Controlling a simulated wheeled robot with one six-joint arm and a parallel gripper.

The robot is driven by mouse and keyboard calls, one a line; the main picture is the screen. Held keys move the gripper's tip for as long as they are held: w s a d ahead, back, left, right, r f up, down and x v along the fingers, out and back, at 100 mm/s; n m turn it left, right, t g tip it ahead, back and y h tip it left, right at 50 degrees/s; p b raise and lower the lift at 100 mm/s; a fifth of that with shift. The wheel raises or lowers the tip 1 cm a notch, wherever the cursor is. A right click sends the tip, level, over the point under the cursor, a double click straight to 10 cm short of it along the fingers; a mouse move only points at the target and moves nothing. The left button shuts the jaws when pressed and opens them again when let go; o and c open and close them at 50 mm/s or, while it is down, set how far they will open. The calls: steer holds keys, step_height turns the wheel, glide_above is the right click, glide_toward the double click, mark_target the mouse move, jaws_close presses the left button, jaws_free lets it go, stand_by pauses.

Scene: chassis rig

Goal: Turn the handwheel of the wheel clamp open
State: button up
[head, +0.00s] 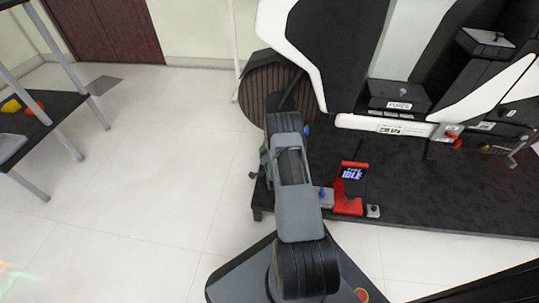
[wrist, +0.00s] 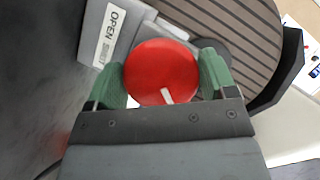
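The handwheel (wrist: 160,70) is a round red disc with a short white mark near its lower edge in the wrist view. My gripper (wrist: 162,78) has its two green fingers on the disc's left and right sides. Both fingers appear to touch the rim, so it looks closed on the disc. The grey clamp body (wrist: 128,35) lies behind it, with a white label reading OPEN (wrist: 109,37). In the head view my arm covers the handwheel and most of the gripper.
The brown slatted wheel (head: 262,88) stands behind the clamp. A red stand with a screen reading IDLE (head: 353,174) sits on the dark platform (head: 450,195), right of my arm. A shelf (head: 45,122) stands far left. The pale floor (head: 150,170) between is clear.

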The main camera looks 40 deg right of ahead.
steer(key=c, duration=0.4)
steer(key=shift+d, duration=0.1)
steer(key=shift+c, duration=0.4)
steer(key=shift+n, duration=0.3)
steer(key=n+g, duration=0.1)
steer(key=n, duration=0.1)
steer(key=shift+n+g+h, duration=0.3)
steer(key=shift+g+h, duration=0.1)
steer(key=shift+s+f+n+g+h, duration=0.1)
steer(key=shift+n+g+h, duration=0.3)
steer(key=shift+n+g, duration=0.45)
steer(key=shift+n, duration=0.35)
steer(key=o, duration=0.9)
